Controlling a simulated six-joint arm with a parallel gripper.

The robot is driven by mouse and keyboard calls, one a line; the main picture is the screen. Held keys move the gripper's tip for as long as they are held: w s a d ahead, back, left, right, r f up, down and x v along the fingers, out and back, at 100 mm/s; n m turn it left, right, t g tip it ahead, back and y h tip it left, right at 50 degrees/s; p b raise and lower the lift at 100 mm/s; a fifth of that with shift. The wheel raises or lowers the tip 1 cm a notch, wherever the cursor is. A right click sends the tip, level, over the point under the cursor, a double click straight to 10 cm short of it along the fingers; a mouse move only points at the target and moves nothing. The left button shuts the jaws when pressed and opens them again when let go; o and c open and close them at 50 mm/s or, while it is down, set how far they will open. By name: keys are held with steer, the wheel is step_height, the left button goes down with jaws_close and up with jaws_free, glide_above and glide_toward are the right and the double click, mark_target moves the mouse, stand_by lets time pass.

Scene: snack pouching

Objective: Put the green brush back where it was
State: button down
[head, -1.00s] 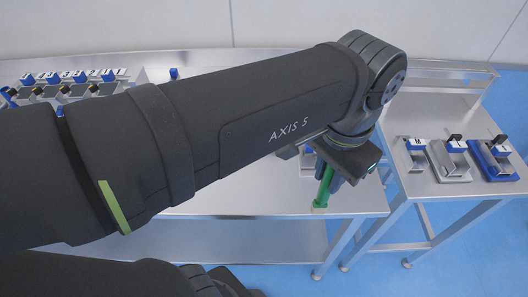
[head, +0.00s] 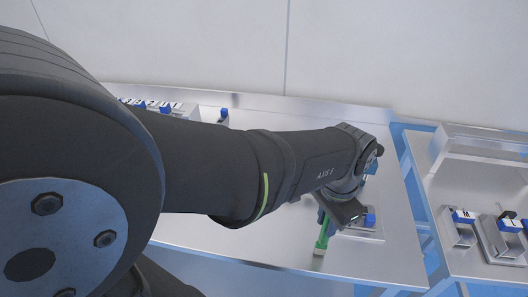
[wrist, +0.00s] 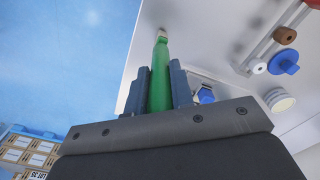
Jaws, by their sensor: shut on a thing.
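The green brush (head: 321,243) is held in my gripper (head: 325,217), below the wrist over the front part of the metal table (head: 250,250). Its pale end points down toward the table's front edge. In the wrist view the green brush (wrist: 160,75) stands between the two dark fingers of my gripper (wrist: 160,85), which are shut on it. Its whitish tip is at the top of that view. I cannot tell whether the tip touches the table. My arm hides much of the table.
A small plate with a blue part (head: 370,220) is just right of my gripper. A row of labelled blue-and-white holders (head: 160,106) stands at the back left. A second table (head: 450,265) at the right, across a gap, bears labelled fixtures (head: 508,226). A blue disc (wrist: 285,62) shows in the wrist view.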

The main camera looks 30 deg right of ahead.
steer(key=shift+f, duration=0.4)
steer(key=c, duration=1.3)
jaws_free()
steer(key=shift+o, duration=0.2)
step_height(320, 180, up, 12)
steer(key=shift+r, duration=0.2)
steer(key=shift+f, duration=0.2)
